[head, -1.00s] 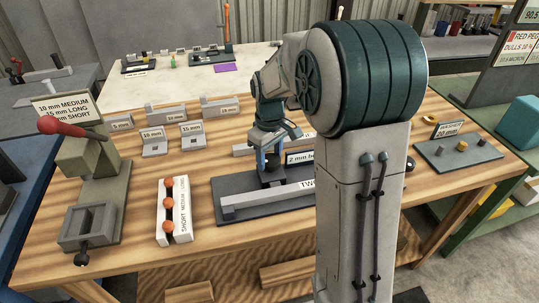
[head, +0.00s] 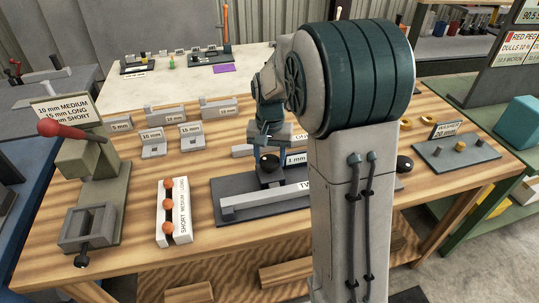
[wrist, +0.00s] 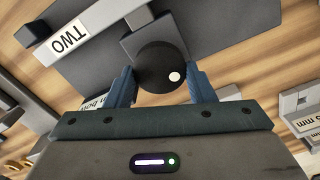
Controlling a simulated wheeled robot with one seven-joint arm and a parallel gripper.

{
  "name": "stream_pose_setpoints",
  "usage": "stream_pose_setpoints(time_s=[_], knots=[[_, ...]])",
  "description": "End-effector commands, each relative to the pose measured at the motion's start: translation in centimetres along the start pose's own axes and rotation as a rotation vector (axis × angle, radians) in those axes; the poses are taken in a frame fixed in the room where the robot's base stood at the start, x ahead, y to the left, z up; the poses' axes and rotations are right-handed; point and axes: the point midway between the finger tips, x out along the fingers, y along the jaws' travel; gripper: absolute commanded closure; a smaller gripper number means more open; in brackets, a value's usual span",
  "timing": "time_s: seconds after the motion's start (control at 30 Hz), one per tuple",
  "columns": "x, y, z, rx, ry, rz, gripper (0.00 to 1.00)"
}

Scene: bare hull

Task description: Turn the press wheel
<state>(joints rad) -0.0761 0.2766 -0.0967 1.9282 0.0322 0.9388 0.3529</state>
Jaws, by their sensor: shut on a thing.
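The press wheel is a round black knob (head: 269,161) with a white dot, on the dark press fixture in the middle of the wooden bench. In the wrist view the knob (wrist: 158,66) sits between the two blue fingers of my gripper (wrist: 162,80), which is shut on it. The fixture's dark base (head: 229,187) carries a long grey bar (head: 255,205) with a label starting "TW". A small sign beside the knob reads "1 mm" (head: 295,159). My arm hides the fixture's right part.
A red-handled press (head: 90,170) stands at the left. A white rack with orange balls (head: 174,222) is near the front. Labelled grey blocks (head: 153,142) stand behind. A washer board (head: 459,152) lies at the right.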

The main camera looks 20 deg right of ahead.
Motion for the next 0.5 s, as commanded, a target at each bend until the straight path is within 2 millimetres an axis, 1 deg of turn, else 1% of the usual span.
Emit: stream_pose_setpoints(time_s=[0.5], knots=[[-0.25,0.12,-0.04,0.483,0.003,-0.002,0.74]])
